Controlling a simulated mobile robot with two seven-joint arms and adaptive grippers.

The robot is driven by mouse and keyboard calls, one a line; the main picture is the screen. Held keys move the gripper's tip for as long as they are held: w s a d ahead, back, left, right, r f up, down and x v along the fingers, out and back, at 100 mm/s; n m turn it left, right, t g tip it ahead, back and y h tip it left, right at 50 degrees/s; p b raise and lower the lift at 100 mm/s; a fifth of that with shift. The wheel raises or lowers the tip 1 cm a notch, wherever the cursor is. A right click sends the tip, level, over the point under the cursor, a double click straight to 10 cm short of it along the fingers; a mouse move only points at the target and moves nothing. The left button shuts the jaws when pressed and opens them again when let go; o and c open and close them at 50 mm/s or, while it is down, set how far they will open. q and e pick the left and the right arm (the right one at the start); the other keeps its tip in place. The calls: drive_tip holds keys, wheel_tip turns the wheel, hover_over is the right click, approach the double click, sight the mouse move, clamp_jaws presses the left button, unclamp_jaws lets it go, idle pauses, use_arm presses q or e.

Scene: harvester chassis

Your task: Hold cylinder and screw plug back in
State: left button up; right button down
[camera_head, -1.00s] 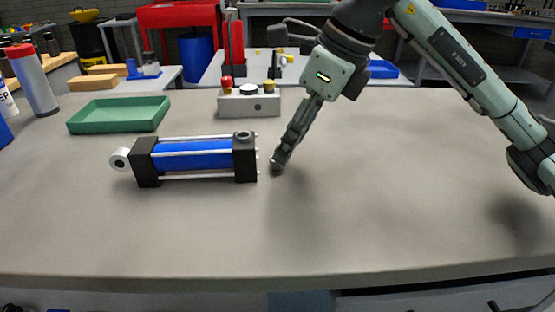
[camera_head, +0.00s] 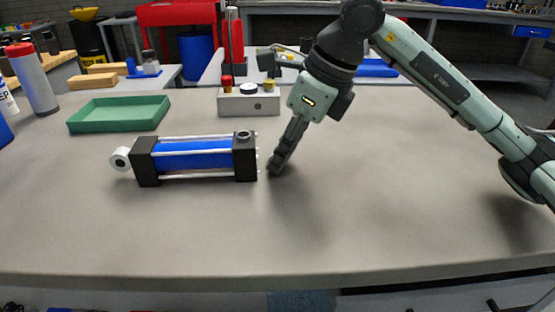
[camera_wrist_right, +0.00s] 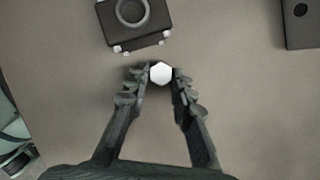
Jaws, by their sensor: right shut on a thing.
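The blue hydraulic cylinder (camera_head: 193,154) with black end blocks lies on the bench in the head view. The open round port on its right end block (camera_head: 244,146) faces up; the block also shows at the top of the right wrist view (camera_wrist_right: 133,20). My right gripper (camera_head: 276,168) points down just right of that block, apart from it. In the right wrist view my gripper's fingers (camera_wrist_right: 161,76) are shut on a small white hexagonal plug (camera_wrist_right: 161,73), just below the block. The plug is hidden in the head view. My left gripper is not in view.
A green tray (camera_head: 118,115) stands behind the cylinder at left. A control box (camera_head: 248,103) with buttons stands behind its right end. A red-capped bottle (camera_head: 33,80) stands at far left. The bench's front and right are clear.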

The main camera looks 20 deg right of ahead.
wheel_tip(320, 180, up, 10)
idle(0.7)
